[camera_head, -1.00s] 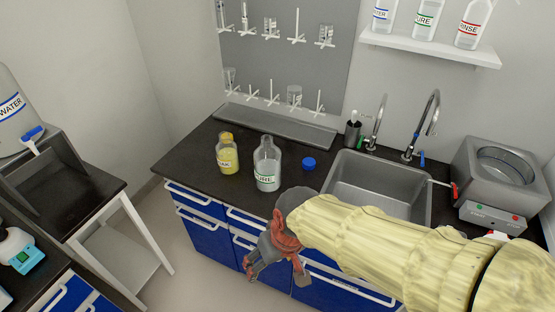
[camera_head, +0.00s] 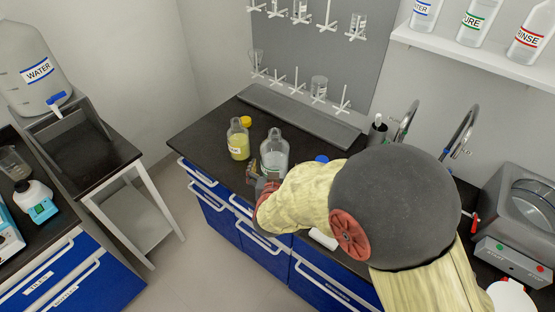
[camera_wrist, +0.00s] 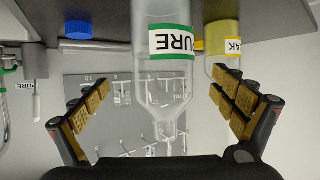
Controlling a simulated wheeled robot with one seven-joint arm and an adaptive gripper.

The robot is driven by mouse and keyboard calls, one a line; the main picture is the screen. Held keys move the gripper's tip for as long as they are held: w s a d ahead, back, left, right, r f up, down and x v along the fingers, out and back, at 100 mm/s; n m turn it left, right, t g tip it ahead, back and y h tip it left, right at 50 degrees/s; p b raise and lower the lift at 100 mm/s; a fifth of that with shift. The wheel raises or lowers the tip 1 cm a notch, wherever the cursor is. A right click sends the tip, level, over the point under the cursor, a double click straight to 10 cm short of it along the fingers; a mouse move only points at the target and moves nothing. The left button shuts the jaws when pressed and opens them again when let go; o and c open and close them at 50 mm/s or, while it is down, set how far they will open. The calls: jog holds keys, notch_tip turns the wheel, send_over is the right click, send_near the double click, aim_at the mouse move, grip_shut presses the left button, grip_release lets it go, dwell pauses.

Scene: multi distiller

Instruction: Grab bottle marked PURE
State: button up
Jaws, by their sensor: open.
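The clear bottle marked PURE (camera_head: 274,152) stands upright and uncapped on the dark counter; its green-edged label (camera_wrist: 172,42) reads PURE in the wrist view, where the picture is upside down. My gripper (camera_wrist: 158,95) is open, with one padded finger on each side of the bottle and a visible gap to the glass. In the head view my gripper (camera_head: 262,178) is low at the bottle's front left side, partly hidden by my arm. A second bottle marked PURE (camera_head: 470,22), with a green label, stands on the white wall shelf.
A yellow bottle (camera_head: 238,140) stands close left of the PURE bottle, near my right-hand finger in the wrist view. A blue cap (camera_wrist: 79,28) lies on the counter on the other side. A metal sink is behind my arm. The counter's left end is clear.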

jog(key=b+x, duration=0.1)
jog(key=x, duration=0.2)
jog(key=f+b+x, duration=0.1)
jog(key=x, duration=0.3)
jog(key=shift+s+a+f+b, duration=0.1)
jog(key=shift+s+a+b, duration=0.1)
jog(key=shift+a+b, duration=0.1)
jog(key=shift+w, duration=0.25)
jog(key=c, duration=2.1)
jog(key=shift+w+r, duration=0.1)
jog(key=shift+r, duration=0.1)
jog(key=shift+c, duration=0.5)
